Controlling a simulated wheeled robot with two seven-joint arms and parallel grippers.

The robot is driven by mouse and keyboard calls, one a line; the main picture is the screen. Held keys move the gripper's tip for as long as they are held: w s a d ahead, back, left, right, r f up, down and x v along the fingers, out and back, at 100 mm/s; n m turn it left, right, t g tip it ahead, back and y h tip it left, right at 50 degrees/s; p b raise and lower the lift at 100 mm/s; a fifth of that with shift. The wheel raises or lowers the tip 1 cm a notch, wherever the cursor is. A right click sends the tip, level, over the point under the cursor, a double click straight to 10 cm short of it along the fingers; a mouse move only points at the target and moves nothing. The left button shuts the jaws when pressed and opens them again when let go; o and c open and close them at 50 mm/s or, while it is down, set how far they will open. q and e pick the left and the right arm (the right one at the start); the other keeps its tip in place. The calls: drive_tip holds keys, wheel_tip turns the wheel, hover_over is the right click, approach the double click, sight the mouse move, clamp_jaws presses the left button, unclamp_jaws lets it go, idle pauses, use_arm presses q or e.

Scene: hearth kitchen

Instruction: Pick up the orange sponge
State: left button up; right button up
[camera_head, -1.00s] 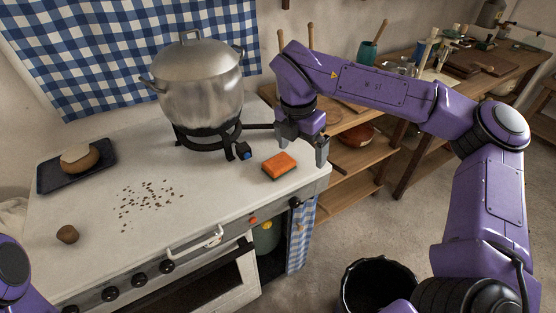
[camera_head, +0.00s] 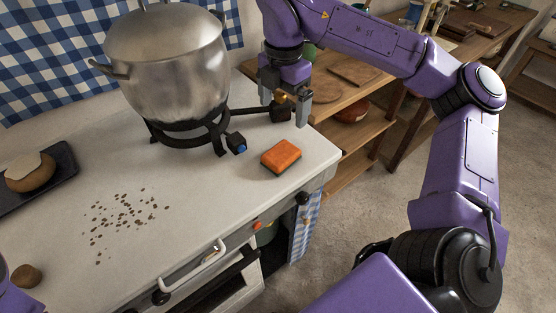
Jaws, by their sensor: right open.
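The orange sponge (camera_head: 281,156), with a dark underside, lies flat on the white stove top (camera_head: 190,195) near its right edge. My right gripper (camera_head: 284,112) is open and empty. Its fingers point down above and behind the sponge, apart from it. My left gripper is out of view; only a bit of my left arm shows at the lower left edge.
A large steel pot (camera_head: 168,65) stands on a black burner ring (camera_head: 190,132) left of the gripper. Dark crumbs (camera_head: 122,212) lie on the stove top. A tray (camera_head: 62,170) with a bread-like item (camera_head: 30,176) sits at left. Wooden shelves (camera_head: 350,120) stand to the right.

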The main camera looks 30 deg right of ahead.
wheel_tip(320, 180, down, 3)
drive_tip(key=b, duration=0.2)
hover_over(281, 153)
wheel_tip(281, 153, down, 6)
drive_tip(key=shift+w+d+r, duration=0.1)
drive_tip(key=shift+d+r, duration=0.05)
wheel_tip(281, 153, down, 5)
drive_tip(key=shift+f+p, duration=0.15)
drive_tip(key=shift+p, duration=0.3)
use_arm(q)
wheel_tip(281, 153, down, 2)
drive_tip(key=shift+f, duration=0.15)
use_arm(e)
drive_tip(key=c, duration=1.1)
